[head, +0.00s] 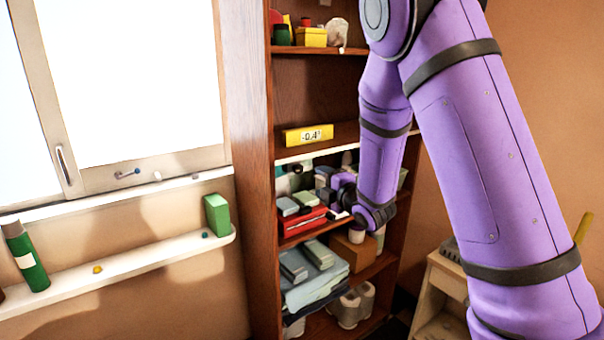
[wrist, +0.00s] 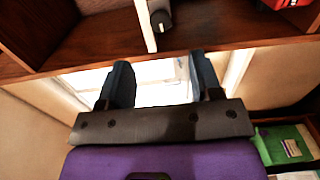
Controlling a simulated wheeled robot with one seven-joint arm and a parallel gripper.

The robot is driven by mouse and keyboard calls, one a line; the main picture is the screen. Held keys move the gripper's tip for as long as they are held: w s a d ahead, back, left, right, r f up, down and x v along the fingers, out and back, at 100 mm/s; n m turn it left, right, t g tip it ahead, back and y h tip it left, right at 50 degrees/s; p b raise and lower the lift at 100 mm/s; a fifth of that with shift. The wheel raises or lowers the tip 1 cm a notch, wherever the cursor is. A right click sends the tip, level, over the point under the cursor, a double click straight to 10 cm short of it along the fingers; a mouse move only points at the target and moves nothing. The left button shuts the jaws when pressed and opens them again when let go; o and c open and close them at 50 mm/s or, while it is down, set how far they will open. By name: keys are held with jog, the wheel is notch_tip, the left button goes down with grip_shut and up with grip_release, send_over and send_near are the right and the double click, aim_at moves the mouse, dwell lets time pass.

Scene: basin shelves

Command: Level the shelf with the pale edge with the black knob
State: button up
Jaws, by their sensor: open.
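The shelf with the pale edge (head: 318,151) is in the middle of the bookcase. A yellow level (head: 308,135) stands on it and its display reads -0.4°. In the wrist view a black knob (wrist: 160,18) with a small pale mark sits against a pale upright strip (wrist: 147,20) near the top. My gripper (wrist: 162,82) is open, its two dark fingers apart with nothing between them. The knob lies beyond the fingertips, apart from them.
A lower shelf holds a red box (head: 302,222) and several small grey and green things close to my wrist. Folded cloths (head: 313,285) lie below. The white window ledge (head: 130,262) on the left carries a green bottle (head: 27,262) and a green box (head: 217,215).

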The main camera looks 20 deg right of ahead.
aim_at(300, 170)
jog(key=x, duration=1)
jog(key=shift+w+a, duration=0.3)
jog(key=c, duration=0.9)
